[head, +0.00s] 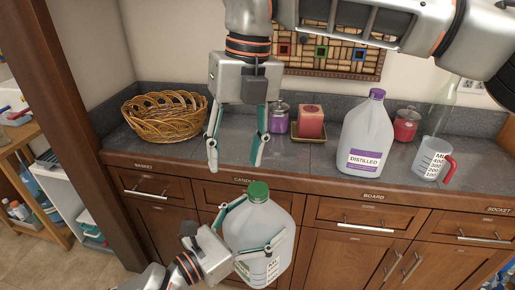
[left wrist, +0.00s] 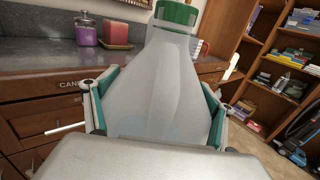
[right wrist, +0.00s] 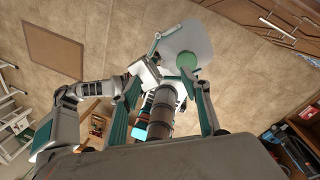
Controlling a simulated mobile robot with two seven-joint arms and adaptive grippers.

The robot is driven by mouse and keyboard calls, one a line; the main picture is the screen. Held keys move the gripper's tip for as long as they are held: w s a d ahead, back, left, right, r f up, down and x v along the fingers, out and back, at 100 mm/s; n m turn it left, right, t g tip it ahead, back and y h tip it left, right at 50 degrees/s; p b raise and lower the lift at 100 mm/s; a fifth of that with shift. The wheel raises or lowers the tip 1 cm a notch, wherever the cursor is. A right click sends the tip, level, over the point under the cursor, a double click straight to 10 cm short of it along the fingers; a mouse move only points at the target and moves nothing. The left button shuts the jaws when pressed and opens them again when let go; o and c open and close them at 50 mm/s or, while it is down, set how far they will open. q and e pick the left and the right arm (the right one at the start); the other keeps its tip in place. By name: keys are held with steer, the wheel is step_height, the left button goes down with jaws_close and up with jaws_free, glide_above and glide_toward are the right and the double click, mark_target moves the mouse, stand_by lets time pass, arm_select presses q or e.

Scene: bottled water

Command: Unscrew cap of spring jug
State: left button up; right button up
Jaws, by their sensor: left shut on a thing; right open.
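The spring jug (head: 258,226) is translucent with a green cap (head: 258,192) on top. It is held upright in front of the counter. My left gripper (head: 262,240) is shut around the jug's body; the jug fills the left wrist view (left wrist: 160,90), with its cap (left wrist: 176,14) at the top edge. My right gripper (head: 236,160) is open and empty, pointing down above and a little left of the cap, apart from it. In the right wrist view the green cap (right wrist: 187,61) shows beyond the open fingers, toward the upper right.
On the counter (head: 185,150) stand a wicker basket (head: 165,115), a purple jar (head: 279,120), a red candle (head: 310,122), a purple-capped distilled jug (head: 366,135), a red jar (head: 405,126) and a measuring cup (head: 430,158). A wooden post (head: 75,100) rises at left.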

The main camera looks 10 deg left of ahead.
mark_target(258, 188)
steer(key=d, duration=0.1)
steer(key=w+d+m+h, duration=0.1)
steer(key=d+m, duration=0.1)
steer(key=shift+w+d+f+t+h, duration=0.1)
steer(key=shift+w+d+t+h, duration=0.1)
steer(key=shift+w+t+h, duration=0.1)
steer(key=shift+d+f, duration=0.1)
steer(key=shift+f, duration=3.9)
steer(key=c, duration=1.2)
steer(key=shift+n, duration=0.9)
steer(key=shift+r, duration=0.3)
steer(key=shift+r, duration=0.85)
